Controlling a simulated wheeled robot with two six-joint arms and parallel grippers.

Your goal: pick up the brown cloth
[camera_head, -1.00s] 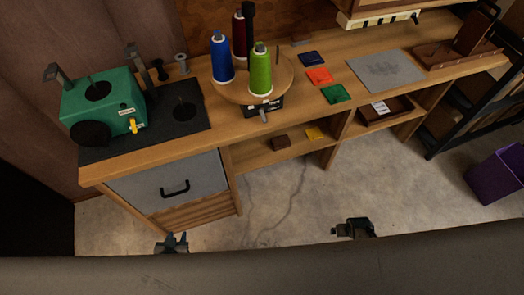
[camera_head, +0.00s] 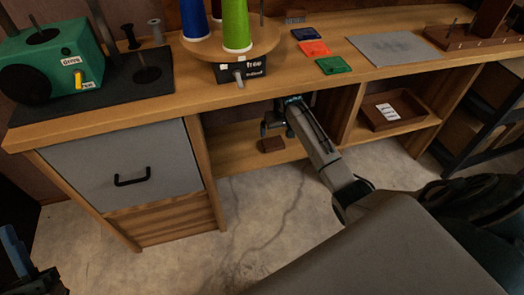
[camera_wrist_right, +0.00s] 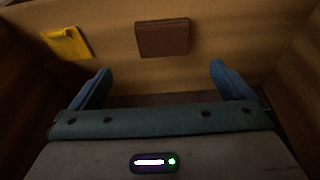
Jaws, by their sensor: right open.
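The brown cloth (camera_head: 271,144) is a small folded square lying on the shelf under the workbench, left of the middle divider. It also shows in the right wrist view (camera_wrist_right: 162,38), just beyond the fingertips and between their lines. My right gripper (camera_head: 274,119) reaches into the shelf bay above the cloth. In the wrist view its two blue fingers (camera_wrist_right: 160,73) are wide apart with nothing between them. My left gripper (camera_head: 22,258) is partly cut off at the lower left edge, and its jaws cannot be made out.
A yellow cloth (camera_wrist_right: 68,43) lies on the same shelf, hidden behind my arm in the head view. The bench top (camera_head: 290,85) is close above my right gripper. A drawer unit (camera_head: 128,168) stands left, and a brown tray (camera_head: 392,110) sits in the right bay.

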